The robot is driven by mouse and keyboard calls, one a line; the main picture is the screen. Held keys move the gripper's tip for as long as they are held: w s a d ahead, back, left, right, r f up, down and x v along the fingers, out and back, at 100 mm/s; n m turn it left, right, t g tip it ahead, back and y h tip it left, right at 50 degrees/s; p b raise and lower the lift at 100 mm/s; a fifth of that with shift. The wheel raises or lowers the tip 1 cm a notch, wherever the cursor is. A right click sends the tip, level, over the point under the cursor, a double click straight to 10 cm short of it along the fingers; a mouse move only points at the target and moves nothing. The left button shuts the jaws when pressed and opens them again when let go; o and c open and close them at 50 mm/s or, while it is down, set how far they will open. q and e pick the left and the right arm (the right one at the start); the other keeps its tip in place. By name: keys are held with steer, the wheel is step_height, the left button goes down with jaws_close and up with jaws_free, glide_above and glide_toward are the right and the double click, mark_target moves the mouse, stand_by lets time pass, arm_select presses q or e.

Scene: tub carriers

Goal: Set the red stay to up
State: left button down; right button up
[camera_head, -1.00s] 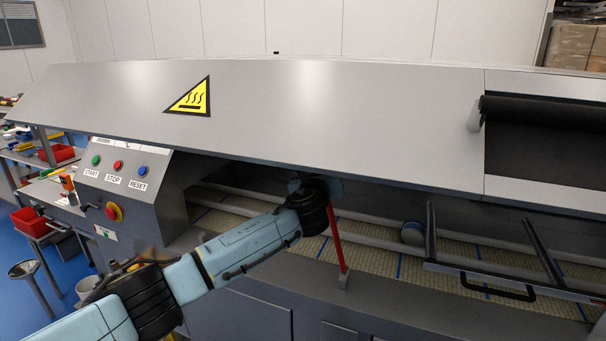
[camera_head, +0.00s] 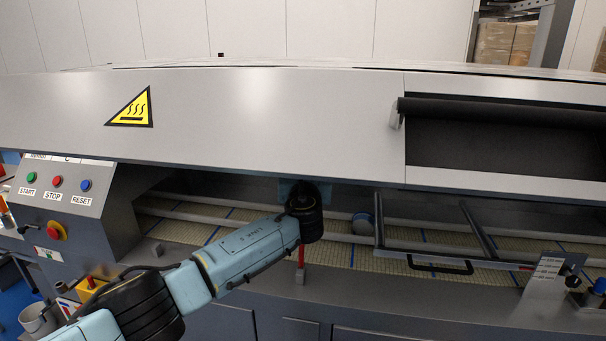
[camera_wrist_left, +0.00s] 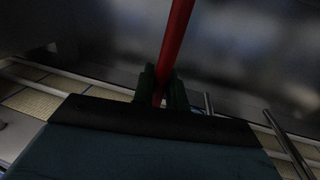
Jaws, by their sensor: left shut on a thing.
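The red stay (camera_head: 300,254) stands under the front edge of the grey hood (camera_head: 260,115). In the head view only a short, near-upright piece shows below my wrist, just above a small grey block (camera_head: 300,275); its upper part is hidden behind my arm. In the left wrist view the red stay (camera_wrist_left: 175,42) is a slanted rod running between the dark fingers and out at the top. My left gripper (camera_wrist_left: 160,88) is shut on it. The fingers are hidden in the head view. My right gripper is in neither view.
A control box (camera_head: 78,205) with coloured buttons stands left. A framed tray with a black handle (camera_head: 440,267) and a round blue-grey object (camera_head: 362,225) lie right of my wrist, over a pale conveyor (camera_head: 200,232). A bracket (camera_head: 545,280) stands at far right.

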arm_select(q)
steer(key=c, duration=1.5)
jaws_free()
steer(key=shift+o, duration=0.2)
steer(key=shift+s, duration=0.1)
steer(key=s+d, duration=0.1)
steer(key=s, duration=1.2)
steer(key=shift+f, duration=0.1)
